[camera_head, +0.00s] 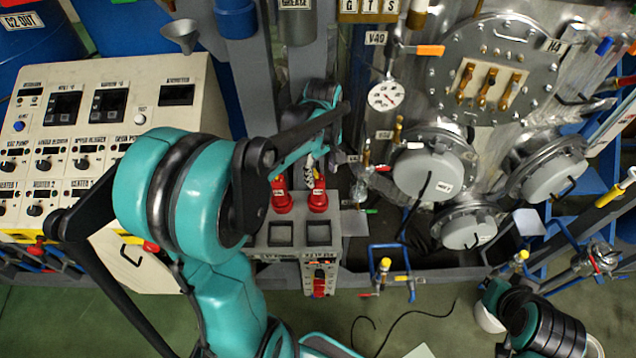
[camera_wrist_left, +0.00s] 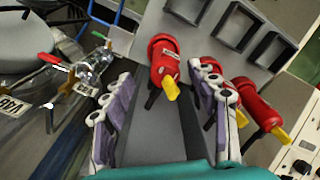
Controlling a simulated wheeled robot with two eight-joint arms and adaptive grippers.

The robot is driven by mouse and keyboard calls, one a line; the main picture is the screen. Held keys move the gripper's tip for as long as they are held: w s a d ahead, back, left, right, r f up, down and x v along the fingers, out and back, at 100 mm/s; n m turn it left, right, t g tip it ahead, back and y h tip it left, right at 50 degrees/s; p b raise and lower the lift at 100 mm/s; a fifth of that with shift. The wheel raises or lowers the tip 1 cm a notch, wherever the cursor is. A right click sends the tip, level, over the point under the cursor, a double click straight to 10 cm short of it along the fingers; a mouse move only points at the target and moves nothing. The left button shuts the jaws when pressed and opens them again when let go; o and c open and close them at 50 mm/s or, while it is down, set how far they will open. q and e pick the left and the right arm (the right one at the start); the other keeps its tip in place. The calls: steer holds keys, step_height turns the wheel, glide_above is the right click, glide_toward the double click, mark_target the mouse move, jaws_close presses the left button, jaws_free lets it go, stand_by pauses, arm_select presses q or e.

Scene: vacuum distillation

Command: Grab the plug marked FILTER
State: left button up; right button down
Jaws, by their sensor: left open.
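Red plugs with yellow tips show in the left wrist view. One red plug (camera_wrist_left: 163,57) lies between and just beyond the fingers of my left gripper (camera_wrist_left: 163,118), which is open and empty. In the head view, two red plugs (camera_head: 282,197) (camera_head: 318,201) stand below my left gripper (camera_head: 313,172). My right gripper is not visible.
The plugs sit on a grey panel with square sockets (camera_head: 280,233). A beige control console (camera_head: 100,150) stands to the left. Steel vessel flanges (camera_head: 430,170), valves and blue pipework crowd the right. A small switch box (camera_head: 319,282) hangs below the panel.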

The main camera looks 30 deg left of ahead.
mark_target(318, 187)
arm_select(q)
steer(key=f, duration=0.4)
steer(key=a+f, duration=0.1)
steer(key=f, duration=0.1)
steer(key=shift+s+f, duration=0.1)
steer(key=shift+f, duration=0.75)
steer(key=shift+r, duration=0.1)
steer(key=c, duration=0.4)
jaws_close()
